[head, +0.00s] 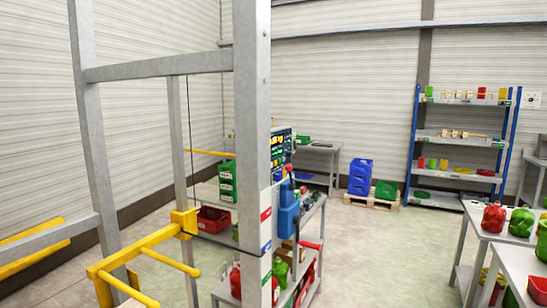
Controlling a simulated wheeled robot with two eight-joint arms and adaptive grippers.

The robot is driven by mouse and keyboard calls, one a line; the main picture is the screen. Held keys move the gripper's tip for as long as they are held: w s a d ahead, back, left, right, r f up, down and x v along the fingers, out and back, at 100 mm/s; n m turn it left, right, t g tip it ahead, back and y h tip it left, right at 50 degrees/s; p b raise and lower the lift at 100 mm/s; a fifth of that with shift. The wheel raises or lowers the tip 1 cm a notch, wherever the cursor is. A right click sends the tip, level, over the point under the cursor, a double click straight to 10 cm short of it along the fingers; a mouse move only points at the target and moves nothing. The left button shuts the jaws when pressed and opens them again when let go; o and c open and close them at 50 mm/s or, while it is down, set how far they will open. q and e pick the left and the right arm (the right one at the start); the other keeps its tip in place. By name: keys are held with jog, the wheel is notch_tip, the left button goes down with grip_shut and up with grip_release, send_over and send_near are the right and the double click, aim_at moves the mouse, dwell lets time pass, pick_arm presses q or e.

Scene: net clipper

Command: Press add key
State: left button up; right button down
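A dark panel (281,145) with small coloured displays stands in the middle of the head view. A grey metal post partly covers its left side. I cannot make out a separate add key on it; the markings are too small to read. Neither of my grippers shows in the head view.
A grey metal frame (252,110) with a yellow barred part (150,245) fills the left. A bench with green bins (227,178) and a red bin (213,219) stands behind the post. A blue shelf rack (460,137) and grey tables (476,209) are right.

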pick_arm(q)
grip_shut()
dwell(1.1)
